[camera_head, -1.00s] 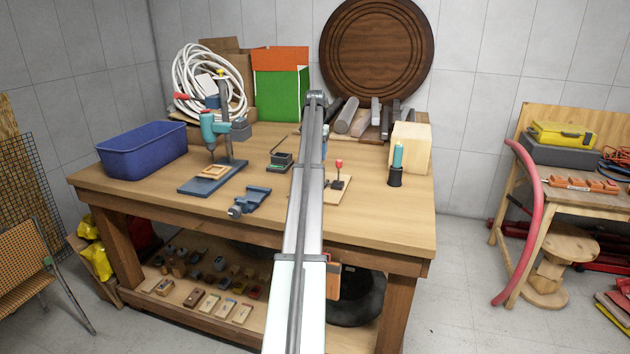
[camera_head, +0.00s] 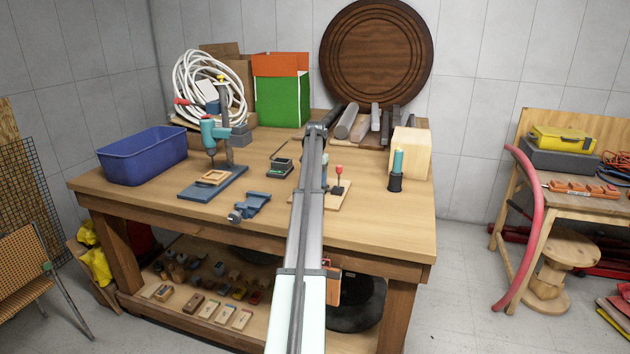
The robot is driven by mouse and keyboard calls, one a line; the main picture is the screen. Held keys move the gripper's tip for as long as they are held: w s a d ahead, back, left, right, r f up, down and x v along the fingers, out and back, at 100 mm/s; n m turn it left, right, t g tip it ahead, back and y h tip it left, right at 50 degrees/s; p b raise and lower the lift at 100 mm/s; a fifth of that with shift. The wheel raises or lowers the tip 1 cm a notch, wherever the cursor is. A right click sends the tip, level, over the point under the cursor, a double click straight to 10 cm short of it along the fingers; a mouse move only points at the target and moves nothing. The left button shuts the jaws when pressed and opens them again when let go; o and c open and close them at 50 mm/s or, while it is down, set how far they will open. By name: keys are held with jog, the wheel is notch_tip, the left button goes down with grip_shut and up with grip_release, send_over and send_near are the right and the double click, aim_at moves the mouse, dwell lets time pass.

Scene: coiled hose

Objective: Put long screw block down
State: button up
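My arm (camera_head: 308,220) reaches from the bottom centre to a grey joint (camera_head: 316,132) over the back middle of the workbench (camera_head: 385,222). My gripper does not show; the arm links hide whatever is behind and below them. I cannot make out a long screw block for certain. Several small blocks (camera_head: 222,312) lie on the bench's lower shelf, too small to tell apart. A wooden piece (camera_head: 333,288) shows partly beside my arm below the bench's front edge; I cannot tell what carries it.
On the bench stand a blue bin (camera_head: 143,158), a drill stand (camera_head: 215,182), a blue vise (camera_head: 250,205), a red-knobbed lever (camera_head: 338,180), a dark holder with a teal handle (camera_head: 396,172) and a pale wooden block (camera_head: 411,150). The bench's front right is clear.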

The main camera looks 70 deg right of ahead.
jog(key=shift+f, duration=0.15)
jog(key=o, duration=1.2)
jog(key=shift+c, duration=0.2)
notch_tip(320, 180, up, 12)
jog(key=shift+r, duration=0.2)
